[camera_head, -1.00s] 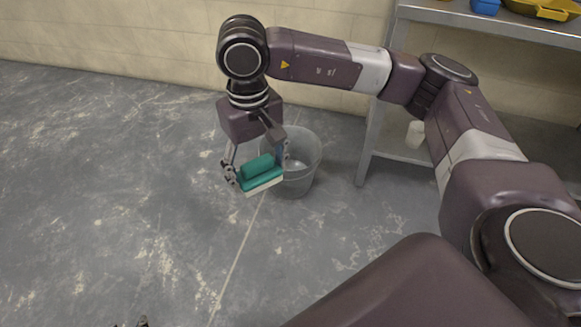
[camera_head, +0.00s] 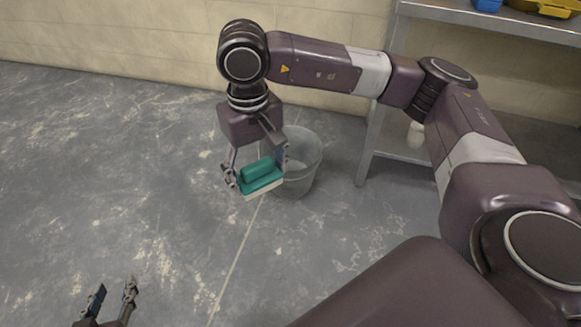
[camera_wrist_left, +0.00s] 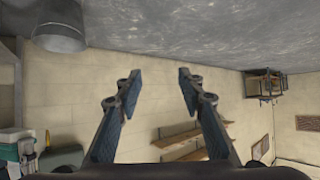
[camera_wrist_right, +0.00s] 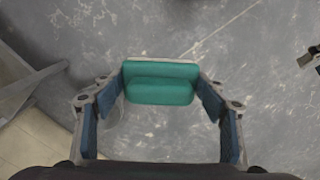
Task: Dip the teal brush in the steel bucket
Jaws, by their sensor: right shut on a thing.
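The teal brush (camera_head: 258,171) has a teal handle block on top and pale bristles below. My right gripper (camera_head: 257,173) is shut on it, one finger at each end, and holds it in the air; the brush (camera_wrist_right: 160,83) also shows between the fingers in the right wrist view. The grey steel bucket (camera_head: 302,178) stands on the floor just right of and behind the brush in the head view. The right finger and brush hide part of its left side. My left gripper (camera_head: 113,297) is open and empty at the bottom left, well apart from the bucket.
A steel table (camera_head: 480,17) stands on the right, with a blue item (camera_head: 487,5) and a yellow tray (camera_head: 545,8) on top. A white container (camera_head: 415,135) is beneath the tabletop. A pale wall (camera_head: 150,40) runs behind. The floor on the left is clear.

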